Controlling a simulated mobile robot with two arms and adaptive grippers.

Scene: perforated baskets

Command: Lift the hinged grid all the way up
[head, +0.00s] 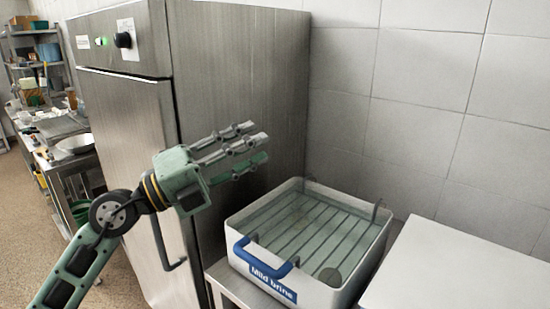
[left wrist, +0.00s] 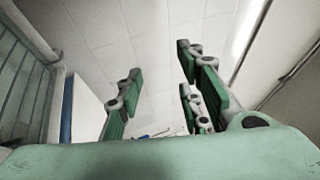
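The hinged grid (head: 305,222) is a set of thin grey parallel bars lying flat in a white basin (head: 237,215) labelled "Mild brine". A thick blue handle (head: 264,269) stands at the basin's front left edge. Thin wire hooks rise at the basin's back rim. My left gripper (head: 258,143) is above and to the left of the basin, its fingers pointing right, touching nothing. In the left wrist view its fingers (left wrist: 158,85) are spread apart with nothing between them. My right gripper is out of view.
A tall steel cabinet (head: 240,80) stands behind my left arm, close to the basin. A white surface (head: 455,265) lies right of the basin. The tiled wall (head: 420,100) is behind. Air above the basin is clear.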

